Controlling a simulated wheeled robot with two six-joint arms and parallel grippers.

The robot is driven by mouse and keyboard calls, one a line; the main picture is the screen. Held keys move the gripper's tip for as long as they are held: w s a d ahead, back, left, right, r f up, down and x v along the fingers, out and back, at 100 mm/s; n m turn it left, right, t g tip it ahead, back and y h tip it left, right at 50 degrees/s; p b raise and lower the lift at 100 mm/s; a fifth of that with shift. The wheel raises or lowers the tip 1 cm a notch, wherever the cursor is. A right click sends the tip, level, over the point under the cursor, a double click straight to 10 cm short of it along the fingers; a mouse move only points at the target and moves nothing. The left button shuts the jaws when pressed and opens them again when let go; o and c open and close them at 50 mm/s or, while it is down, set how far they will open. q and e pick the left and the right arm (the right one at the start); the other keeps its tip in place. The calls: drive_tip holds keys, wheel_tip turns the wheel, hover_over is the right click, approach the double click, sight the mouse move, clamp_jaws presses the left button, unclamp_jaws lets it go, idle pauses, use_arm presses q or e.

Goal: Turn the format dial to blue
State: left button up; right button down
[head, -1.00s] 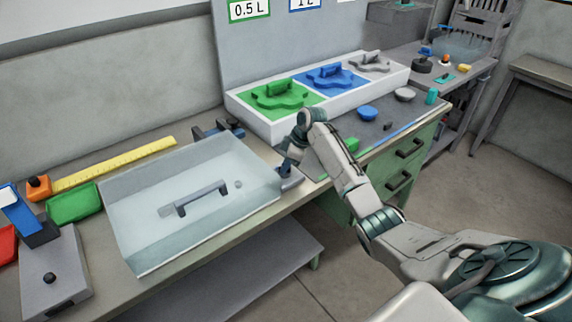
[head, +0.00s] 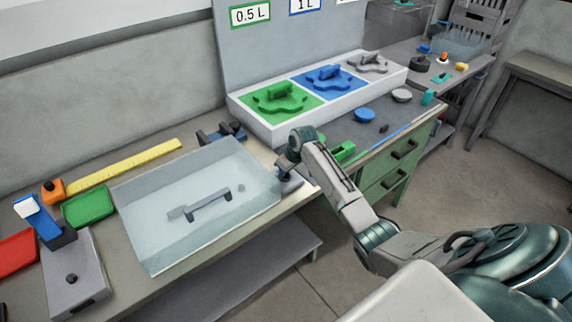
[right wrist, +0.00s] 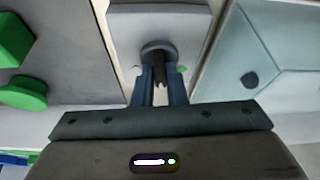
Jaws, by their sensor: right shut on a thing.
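The format dial (right wrist: 158,50) is a dark grey round knob on a light grey box (right wrist: 185,20) in the right wrist view. A small green mark (right wrist: 182,69) shows just right of the knob; I cannot make out a blue mark or the dial's setting. My right gripper (right wrist: 160,80) has its two blue-grey fingers shut on the knob. In the head view my right gripper (head: 287,170) is at the bench's front edge, right of the clear cover, and hides the dial. My left gripper is in neither view.
The clear cover (head: 165,245) with a grey handle stands close to the left of the dial box. A white tray (head: 262,130) with green, blue and grey format parts lies behind. A green block (head: 343,152) and a blue knob (head: 365,115) lie to the right.

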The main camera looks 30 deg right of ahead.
drive_tip(key=shift+r+m+p, duration=0.1)
drive_tip(key=shift+m+p, duration=0.35)
drive_tip(key=shift+m, duration=0.15)
drive_tip(key=c, duration=1.5)
unclamp_jaws()
drive_tip(key=shift+o, duration=0.2)
drive_tip(key=b+v, duration=0.3)
drive_tip(key=v, duration=0.7)
drive_tip(key=shift+a+r, duration=0.2)
drive_tip(key=shift+r, duration=0.15)
drive_tip(key=shift+s, duration=0.1)
